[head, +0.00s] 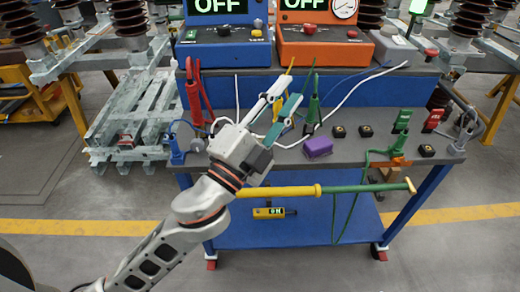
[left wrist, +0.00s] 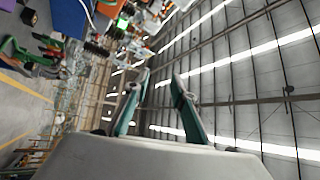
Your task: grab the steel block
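I cannot make out a steel block for sure in either view. My left gripper (head: 288,88) is raised over the cart top, pointing up and to the right in the head view. Its two teal-padded fingers stand apart with nothing between them. The fingers also show in the left wrist view (left wrist: 161,78), against the roof of the hall. The gripper body and arm hide part of the cart top's left side. My right gripper is not in view.
The grey-topped blue cart (head: 270,178) carries a purple block (head: 318,147), small black boxes (head: 366,130), and red (head: 194,95) and green clamps with cables. A blue unit (head: 225,52) and an orange unit (head: 325,50) stand behind. Loose cables cross the top.

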